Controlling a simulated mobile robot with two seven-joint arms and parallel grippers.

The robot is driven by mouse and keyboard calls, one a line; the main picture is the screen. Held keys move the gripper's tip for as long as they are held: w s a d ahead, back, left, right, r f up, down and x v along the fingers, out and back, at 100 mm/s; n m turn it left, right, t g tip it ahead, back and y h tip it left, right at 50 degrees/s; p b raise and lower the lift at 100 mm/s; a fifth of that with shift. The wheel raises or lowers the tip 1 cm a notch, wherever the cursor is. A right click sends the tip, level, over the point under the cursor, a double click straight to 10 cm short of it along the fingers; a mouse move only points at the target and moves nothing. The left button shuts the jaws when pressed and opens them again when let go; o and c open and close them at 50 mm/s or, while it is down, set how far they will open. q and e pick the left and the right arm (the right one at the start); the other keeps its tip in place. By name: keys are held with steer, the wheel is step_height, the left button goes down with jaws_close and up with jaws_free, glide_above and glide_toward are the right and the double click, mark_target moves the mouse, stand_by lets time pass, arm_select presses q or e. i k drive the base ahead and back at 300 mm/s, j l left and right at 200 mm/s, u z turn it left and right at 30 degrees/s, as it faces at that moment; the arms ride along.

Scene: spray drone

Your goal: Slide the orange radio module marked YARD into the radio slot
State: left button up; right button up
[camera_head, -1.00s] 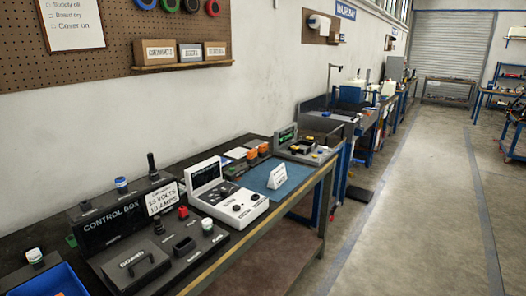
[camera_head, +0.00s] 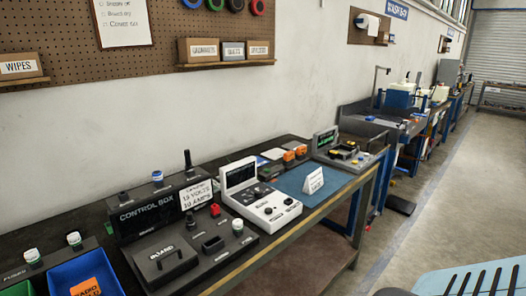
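Two small orange blocks (camera_head: 289,156) (camera_head: 300,150) sit side by side toward the back of the bench, left of a dark grey device. An orange card or block (camera_head: 86,287) with dark lettering that seems to start "RADIO" lies in a blue bin at the bottom left. I cannot read YARD on any of them. A dark control box (camera_head: 146,215) stands on the bench, with a grey deck before it that has a dark rectangular opening (camera_head: 212,243). I cannot tell whether that opening is the radio slot. Neither of my grippers is in view.
A white console (camera_head: 262,203) with a raised screen stands mid-bench beside a blue mat (camera_head: 296,184) carrying a white sign (camera_head: 313,180). A blue bin (camera_head: 60,276) is at bottom left. A light blue slotted shape (camera_head: 485,281) fills the bottom right corner. Clear floor lies right of the bench.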

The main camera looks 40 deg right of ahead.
mark_target(301, 150)
steer(key=l+u, duration=0.3)
steer(key=l, duration=0.15)
steer(key=k+l+u, duration=0.15)
steer(key=l+u, duration=0.15)
steer(key=k+l+u, duration=0.1)
steer(key=l, duration=0.25)
steer(key=l+u, duration=0.1)
steer(key=l, duration=0.2)
steer(key=k+l+u, duration=0.15)
steer(key=l, duration=0.15)
steer(key=k+l, duration=0.15)
steer(key=l, duration=0.15)
steer(key=k+l+u, duration=0.1)
steer(key=l, duration=0.2)
steer(key=k+l+u, duration=0.1)
steer(key=l, duration=0.2)
steer(key=k+l, duration=0.2)
steer(key=l, duration=0.2)
steer(key=k+l, duration=0.2)
steer(key=l, duration=0.15)
steer(key=k+l, duration=0.2)
steer(key=l, duration=0.2)
steer(key=k+l, duration=0.2)
steer(key=l, duration=0.15)
steer(key=k+l, duration=0.2)
steer(key=l, duration=0.2)
steer(key=k+l, duration=0.2)
steer(key=l, duration=0.15)
